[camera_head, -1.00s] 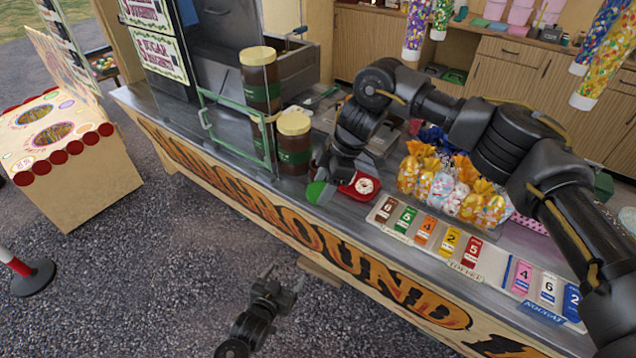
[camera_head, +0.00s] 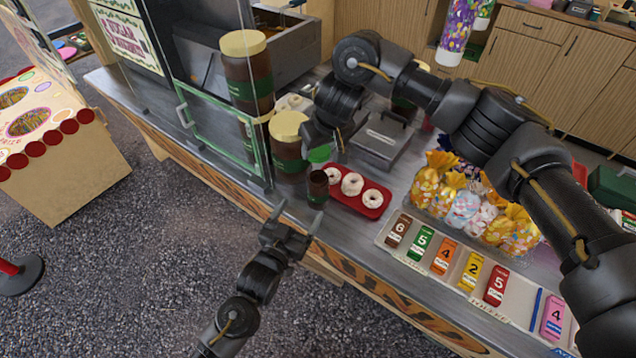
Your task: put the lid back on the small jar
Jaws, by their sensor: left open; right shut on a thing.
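A small dark brown jar (camera_head: 317,187) stands upright on the counter near its front edge, left of a red tray (camera_head: 374,211). No lid shows on it. A green lid (camera_head: 320,154) is partly hidden behind my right gripper (camera_head: 319,144), which is shut on it, above and behind the jar in the picture. The lid appears apart from the jar. My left gripper (camera_head: 297,214) is open and empty, in front of the counter edge, just below the jar in the picture. Its fingers point towards the counter, and I cannot tell the exact gap to the jar.
Several white ring doughnuts lie on the red tray. Big brown jars with cream lids (camera_head: 288,126) stand left of the small jar, by a green-framed glass panel (camera_head: 190,112). Wrapped sweets (camera_head: 463,206) and number cards (camera_head: 445,256) fill the counter to the right.

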